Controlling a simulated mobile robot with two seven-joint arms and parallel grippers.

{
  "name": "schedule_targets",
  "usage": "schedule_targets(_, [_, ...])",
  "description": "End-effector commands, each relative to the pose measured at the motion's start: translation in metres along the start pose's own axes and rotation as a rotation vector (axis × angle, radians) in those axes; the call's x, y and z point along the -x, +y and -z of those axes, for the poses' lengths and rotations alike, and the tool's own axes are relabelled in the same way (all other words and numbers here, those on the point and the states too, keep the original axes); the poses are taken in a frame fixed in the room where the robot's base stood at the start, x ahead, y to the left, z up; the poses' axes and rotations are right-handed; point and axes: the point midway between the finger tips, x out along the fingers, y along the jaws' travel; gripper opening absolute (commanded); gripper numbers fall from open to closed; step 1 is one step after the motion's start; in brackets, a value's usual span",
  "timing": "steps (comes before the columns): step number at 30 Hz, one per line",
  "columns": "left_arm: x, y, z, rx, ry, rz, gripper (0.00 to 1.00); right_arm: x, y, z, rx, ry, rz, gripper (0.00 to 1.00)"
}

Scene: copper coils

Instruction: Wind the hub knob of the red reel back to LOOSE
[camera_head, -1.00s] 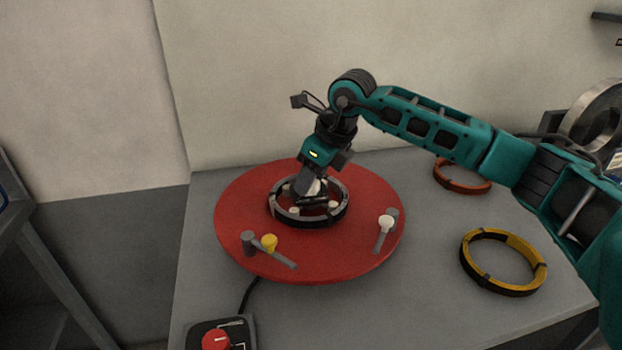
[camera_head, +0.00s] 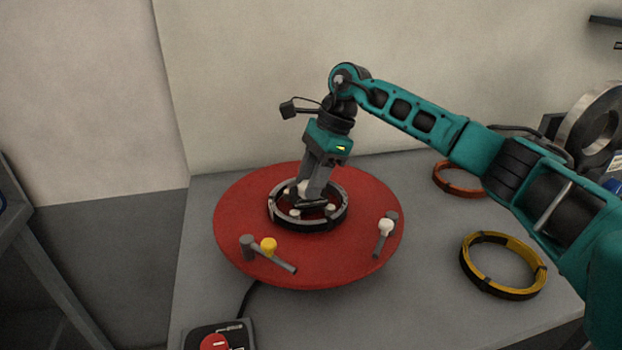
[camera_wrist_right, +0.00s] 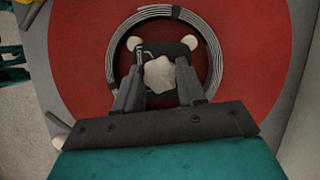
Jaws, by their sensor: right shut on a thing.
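The red reel (camera_head: 235,215) is a round red disc lying on the grey bench; it also fills much of the right wrist view (camera_wrist_right: 255,60). The hub knob is a pale lobed knob (camera_wrist_right: 160,74) at the reel's middle, inside a dark ring-shaped coil (camera_head: 283,220). My right gripper (camera_head: 308,196) reaches down into the ring from above. In the right wrist view its two fingers (camera_wrist_right: 158,85) stand on either side of the knob, shut on it. The fingers partly hide the knob in the head view. No LOOSE mark is readable. My left gripper is not in view.
On the reel are a grey lever with a yellow knob (camera_head: 268,244) and another with a white knob (camera_head: 386,227). A yellow-black coil (camera_head: 470,266) and an orange coil (camera_head: 442,186) lie to the right. A control box with a red dial (camera_head: 214,343) sits at the front.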

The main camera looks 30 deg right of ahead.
Motion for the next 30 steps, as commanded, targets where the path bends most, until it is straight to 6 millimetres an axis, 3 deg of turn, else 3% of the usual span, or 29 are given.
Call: schedule_targets(30, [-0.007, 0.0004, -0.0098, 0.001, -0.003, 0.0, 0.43, -0.0001, -0.0048, -0.0027, 0.882, 0.003, -0.365, 0.09])
